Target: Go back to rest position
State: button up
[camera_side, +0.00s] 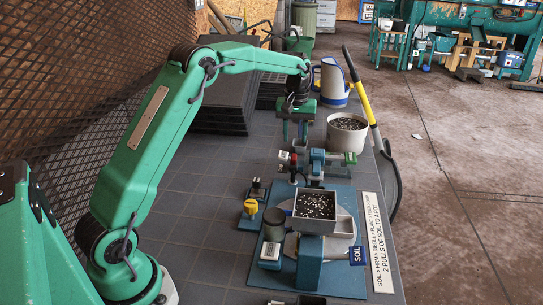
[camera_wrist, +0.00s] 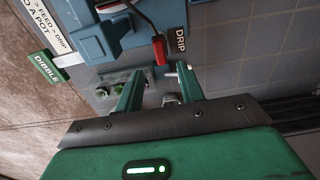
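My gripper (camera_side: 295,139) hangs with its fingers pointing down over the far part of the bench, left of a round tub of dark soil (camera_side: 347,124). In the wrist view my gripper (camera_wrist: 160,72) has its two green fingers apart, with no object held between them. A red-tipped lever (camera_wrist: 160,50) shows beyond the fingertips, near the DRIP label (camera_wrist: 180,40). My arm is stretched out over the bench. A grey square pot of soil with white specks (camera_side: 315,205) stands on the blue-based machine (camera_side: 340,283), nearer than the gripper.
A blue and grey jug (camera_side: 334,83) stands behind the tub. A yellow-and-black handle (camera_side: 358,85) leans at the bench's right edge. A yellow knob (camera_side: 250,208) and a dark cup (camera_side: 274,224) stand left of the pot. Dark stacked slabs (camera_side: 222,95) lie behind my arm. The left bench surface is mostly clear.

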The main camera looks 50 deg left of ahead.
jog(key=shift+r, duration=0.5)
jog(key=shift+s+d+r, duration=0.2)
jog(key=shift+r, duration=0.1)
jog(key=s+d+r+m+t, duration=0.35)
jog(key=s+d+r, duration=0.55)
jog(key=s+r, duration=0.3)
jog(key=s+d+f+m+t, duration=0.1)
jog(key=s+d+f+m, duration=0.1)
jog(key=s, duration=0.8)
jog(key=s+d+f+m+t, duration=0.1)
jog(key=s+d+f+m, duration=0.1)
jog(key=s, duration=0.8)
jog(key=shift+s+d+f+m, duration=0.2)
jog(key=shift+d+f+m, duration=0.05)
jog(key=shift+d+m, duration=0.55)
